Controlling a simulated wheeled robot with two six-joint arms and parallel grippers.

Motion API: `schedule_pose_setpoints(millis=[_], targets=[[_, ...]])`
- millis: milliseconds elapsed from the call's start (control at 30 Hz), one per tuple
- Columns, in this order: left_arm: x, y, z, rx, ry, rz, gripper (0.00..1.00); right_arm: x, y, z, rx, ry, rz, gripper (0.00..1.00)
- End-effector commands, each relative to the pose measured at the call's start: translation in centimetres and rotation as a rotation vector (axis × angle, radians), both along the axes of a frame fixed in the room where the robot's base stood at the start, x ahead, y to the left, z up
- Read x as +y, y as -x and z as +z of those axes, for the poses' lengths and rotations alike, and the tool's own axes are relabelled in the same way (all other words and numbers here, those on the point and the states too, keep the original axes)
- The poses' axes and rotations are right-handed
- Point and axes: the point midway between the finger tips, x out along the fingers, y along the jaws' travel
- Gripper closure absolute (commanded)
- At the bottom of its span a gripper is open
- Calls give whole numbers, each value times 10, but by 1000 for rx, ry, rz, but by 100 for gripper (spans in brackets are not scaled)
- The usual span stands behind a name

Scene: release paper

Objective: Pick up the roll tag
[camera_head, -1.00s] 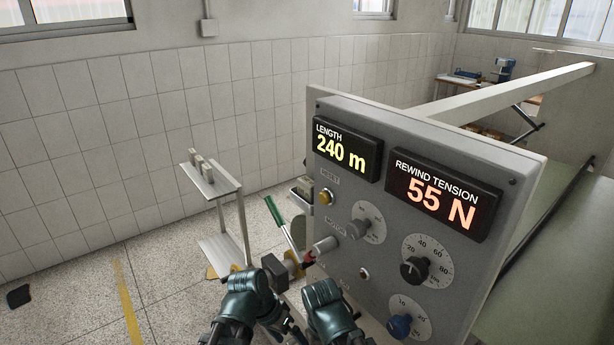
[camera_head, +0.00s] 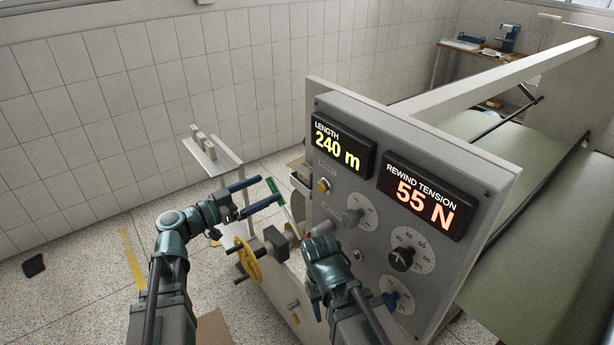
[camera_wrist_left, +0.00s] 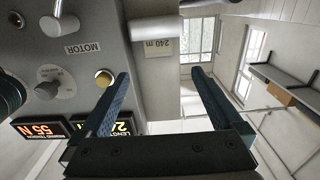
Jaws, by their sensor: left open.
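The roll tag is a white printed label reading "240 m" (camera_wrist_left: 158,46), upside down in the left wrist view. It is at the top middle, on or beside a pale rounded part, which I cannot tell. My left gripper (camera_head: 270,188) is open and empty beside the control panel. In the left wrist view its two blue fingers (camera_wrist_left: 160,73) stand wide apart, with the tag beyond the gap between their tips and not touched. I cannot make out the tag in the head view. My right arm reaches up in front of the panel, but its fingertips cannot be made out.
The grey control panel (camera_head: 345,208) with displays and knobs stands close right of my left gripper. A metal shelf stand (camera_head: 215,160) with small blocks is behind it. A yellow wheel (camera_head: 243,262) on a shaft lies below. The floor at left is mostly clear.

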Motion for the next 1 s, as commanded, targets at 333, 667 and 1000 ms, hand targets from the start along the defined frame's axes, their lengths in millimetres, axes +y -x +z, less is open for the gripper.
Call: schedule_pose_setpoints(millis=[333,667,1000], targets=[[-51,-37,0,2,0,-5,0,0,0,0,0,0,0,50],[-61,-44,0,3,0,-2,0,0,0,0,0,0,0,50],[-90,-62,5,3,0,-5,0,0,0,5,0,0,-1,50]])
